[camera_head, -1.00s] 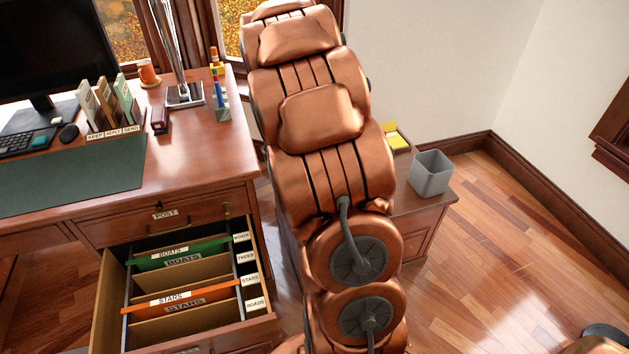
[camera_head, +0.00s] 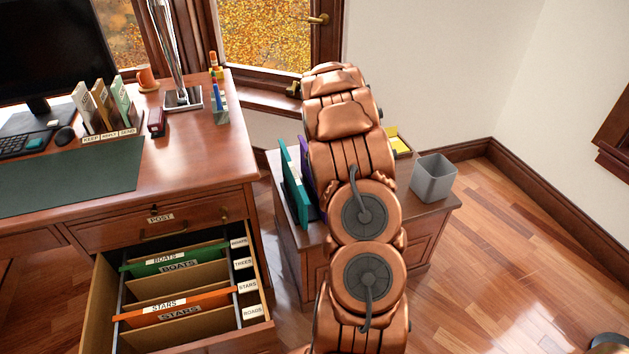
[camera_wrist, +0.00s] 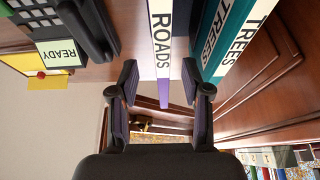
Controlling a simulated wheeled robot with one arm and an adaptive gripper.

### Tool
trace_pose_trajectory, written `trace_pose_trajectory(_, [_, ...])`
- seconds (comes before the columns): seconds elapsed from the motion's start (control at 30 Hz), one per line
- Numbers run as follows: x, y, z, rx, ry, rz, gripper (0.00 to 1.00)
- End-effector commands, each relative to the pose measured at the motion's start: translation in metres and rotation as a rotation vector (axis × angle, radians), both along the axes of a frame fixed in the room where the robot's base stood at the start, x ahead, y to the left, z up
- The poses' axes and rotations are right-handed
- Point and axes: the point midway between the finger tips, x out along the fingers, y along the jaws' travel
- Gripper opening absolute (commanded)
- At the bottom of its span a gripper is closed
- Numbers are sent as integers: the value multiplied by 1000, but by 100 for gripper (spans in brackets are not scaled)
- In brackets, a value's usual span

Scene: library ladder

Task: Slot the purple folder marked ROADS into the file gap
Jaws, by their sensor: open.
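The purple folder marked ROADS (camera_wrist: 161,40) stands on the side cabinet. In the wrist view its white labelled edge runs between the two fingers of my open gripper (camera_wrist: 158,85), with a finger on each side and no clear contact. In the head view only a purple sliver (camera_head: 306,163) shows beside my arm, which hides the gripper. The open drawer (camera_head: 96,305) holds a green BOATS folder (camera_head: 172,258) and an orange STARS folder (camera_head: 170,306). Labels run down its right side, with ROADS (camera_head: 252,312) nearest the front. No folder shows at that label.
A teal TREES folder (camera_wrist: 222,38) stands close beside the ROADS folder. A grey bin (camera_head: 433,178) is on the cabinet's right. The desk (camera_head: 190,165) is at left.

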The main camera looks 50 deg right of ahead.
Motion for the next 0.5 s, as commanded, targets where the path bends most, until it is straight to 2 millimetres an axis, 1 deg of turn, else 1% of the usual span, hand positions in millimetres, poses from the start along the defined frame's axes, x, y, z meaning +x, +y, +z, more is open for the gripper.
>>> trace_pose_trajectory(0.27, [4, -1, -16, 2, 2, 0, 48])
trace_pose_trajectory(0.5, [13, -5, -42, 0, 1, 1, 48])
